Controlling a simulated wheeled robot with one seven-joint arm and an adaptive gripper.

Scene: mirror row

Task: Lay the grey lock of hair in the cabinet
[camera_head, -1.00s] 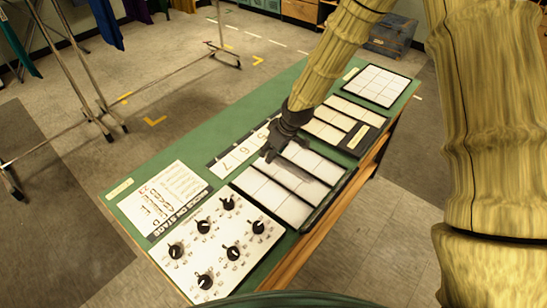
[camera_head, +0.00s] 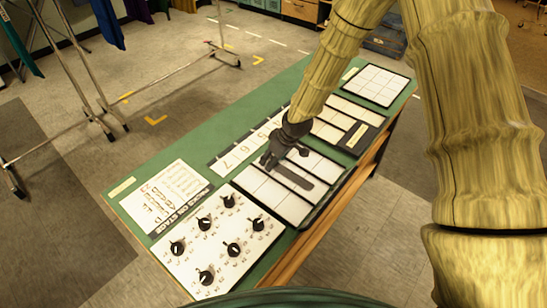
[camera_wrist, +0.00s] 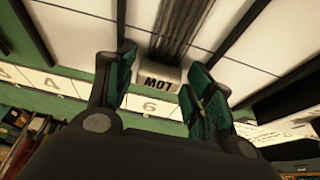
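The grey lock of hair (camera_head: 294,178) lies as a dark streaked strip on a white gridded board on the green table. In the wrist view the lock (camera_wrist: 186,28) runs away from the fingers, with a white block or tag (camera_wrist: 160,78) with dark lettering at its near end. My gripper (camera_head: 284,157) is just over the lock's near end in the head view. In the wrist view my gripper (camera_wrist: 161,88) has its fingers apart, with the tag seen between them. Contact cannot be told. A low cabinet (camera_head: 300,11) stands at the far wall; whether it is the task's cabinet is unclear.
The green table (camera_head: 190,140) holds a knob panel (camera_head: 222,243), a printed sheet (camera_head: 170,195), numbered cards (camera_head: 238,148) and more gridded boards (camera_head: 375,84). Metal clothes racks (camera_head: 72,70) stand on the left. Floor beyond the table is mostly clear.

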